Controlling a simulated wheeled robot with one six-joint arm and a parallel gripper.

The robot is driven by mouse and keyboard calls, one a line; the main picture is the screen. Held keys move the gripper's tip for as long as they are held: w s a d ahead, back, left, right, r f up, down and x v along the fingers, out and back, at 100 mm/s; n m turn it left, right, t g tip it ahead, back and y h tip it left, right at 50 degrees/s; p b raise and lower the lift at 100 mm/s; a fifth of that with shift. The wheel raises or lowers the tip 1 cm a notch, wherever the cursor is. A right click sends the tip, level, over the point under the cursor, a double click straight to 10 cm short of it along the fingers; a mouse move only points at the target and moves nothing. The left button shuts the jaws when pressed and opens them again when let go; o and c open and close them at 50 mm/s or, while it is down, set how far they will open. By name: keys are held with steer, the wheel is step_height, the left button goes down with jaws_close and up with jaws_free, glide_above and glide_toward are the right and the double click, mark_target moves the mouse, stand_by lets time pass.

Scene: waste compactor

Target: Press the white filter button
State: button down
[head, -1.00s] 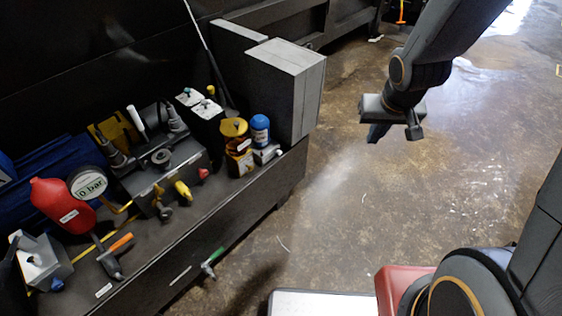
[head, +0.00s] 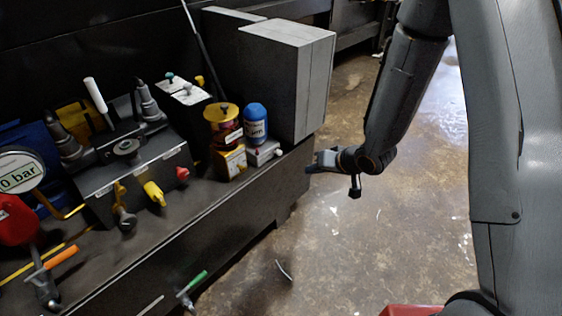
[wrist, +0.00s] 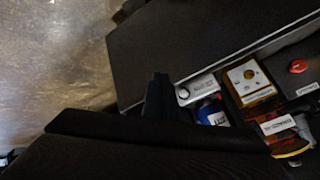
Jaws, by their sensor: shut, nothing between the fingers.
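A blue filter (head: 255,122) stands on a small white block (head: 263,152) at the bench's front edge. To its left, an amber filter with a yellow cap (head: 221,112) stands on a yellow block (head: 229,162). In the wrist view, the white block (wrist: 200,88) has a small round pale button (wrist: 184,93) on its end. I cannot tell for sure which is the white filter button. My gripper (head: 318,163) is shut and empty, right of the white block and apart from it. Its dark fingers (wrist: 158,95) partly hide the wrist view.
A large grey box (head: 285,75) stands behind the filters. Yellow (head: 154,193) and red (head: 182,174) knobs, a pressure gauge (head: 18,172) and several levers are to the left. A green-handled valve (head: 192,283) juts from the bench front.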

mark_target(279, 153)
steer(key=shift+a+f, duration=0.2)
steer(key=shift+f, duration=0.05)
steer(key=shift+w+a, duration=0.1)
steer(key=w+a+b, duration=0.1)
steer(key=w+a, duration=0.4)
steer(key=a, duration=0.1)
steer(key=shift+w+a+b, duration=0.15)
steer(key=shift+a+b, duration=0.15)
steer(key=shift+a, duration=0.05)
steer(key=shift+a, duration=0.1)
stand_by(2.1)
steer(key=shift+w+a+p, duration=0.25)
steer(key=shift+p, duration=0.15)
